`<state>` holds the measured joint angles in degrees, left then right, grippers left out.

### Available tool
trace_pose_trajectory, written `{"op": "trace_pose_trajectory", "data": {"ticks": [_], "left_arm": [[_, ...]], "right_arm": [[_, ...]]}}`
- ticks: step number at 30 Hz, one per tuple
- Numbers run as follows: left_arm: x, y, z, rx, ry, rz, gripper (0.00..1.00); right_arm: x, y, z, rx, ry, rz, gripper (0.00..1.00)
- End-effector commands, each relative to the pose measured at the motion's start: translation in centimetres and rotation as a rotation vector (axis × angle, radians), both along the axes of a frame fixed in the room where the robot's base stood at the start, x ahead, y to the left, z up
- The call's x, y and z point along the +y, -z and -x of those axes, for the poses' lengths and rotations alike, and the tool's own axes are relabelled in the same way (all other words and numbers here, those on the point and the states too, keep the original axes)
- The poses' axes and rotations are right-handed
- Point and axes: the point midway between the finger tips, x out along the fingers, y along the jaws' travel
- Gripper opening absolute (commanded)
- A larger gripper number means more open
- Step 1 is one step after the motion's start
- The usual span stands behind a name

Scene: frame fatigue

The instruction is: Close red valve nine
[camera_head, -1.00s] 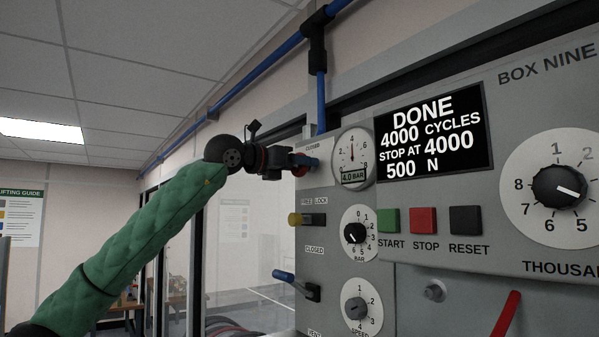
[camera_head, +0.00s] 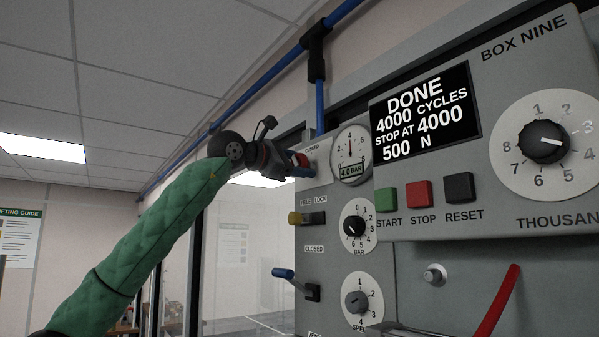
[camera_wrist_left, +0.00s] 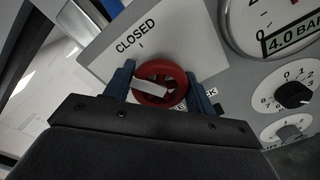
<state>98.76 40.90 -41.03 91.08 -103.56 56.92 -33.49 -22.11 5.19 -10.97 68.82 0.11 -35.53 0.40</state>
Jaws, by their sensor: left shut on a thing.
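The red valve (camera_wrist_left: 174,73) is a small round handwheel with a pale bar across it, on a grey panel below a plate marked CLOSED (camera_wrist_left: 131,39). My left gripper (camera_wrist_left: 160,88) is shut on the red valve, with one blue finger on each side of its rim. In the head view my left gripper (camera_head: 300,165) is at the upper left of the panel, and the wheel is mostly hidden behind the fingers. The CLOSED plate looks tilted in the wrist view. My right gripper is not in view.
A pressure gauge (camera_head: 350,145) reading 4.0 BAR is close right of the gripper. BOX NINE's display (camera_head: 425,110) says DONE.

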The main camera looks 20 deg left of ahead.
Motion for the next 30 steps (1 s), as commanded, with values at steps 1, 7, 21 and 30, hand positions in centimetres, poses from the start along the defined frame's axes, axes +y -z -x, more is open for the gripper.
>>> {"op": "trace_pose_trajectory", "data": {"ticks": [1, 7, 21, 30], "left_arm": [[0.0, 0.1, 0.0, -0.028, -0.001, -0.033, 0.33], [0.0, 0.0, 0.1, -0.139, 0.000, -0.174, 0.33], [-0.1, 0.1, 0.1, -0.305, 0.000, -0.390, 0.33], [-0.1, 0.2, 0.0, -0.333, 0.000, -0.427, 0.33]], "right_arm": [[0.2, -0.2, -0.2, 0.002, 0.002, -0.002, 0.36], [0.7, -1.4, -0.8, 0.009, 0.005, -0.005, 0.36], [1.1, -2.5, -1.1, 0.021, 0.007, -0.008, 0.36], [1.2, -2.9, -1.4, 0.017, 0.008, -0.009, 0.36]]}}
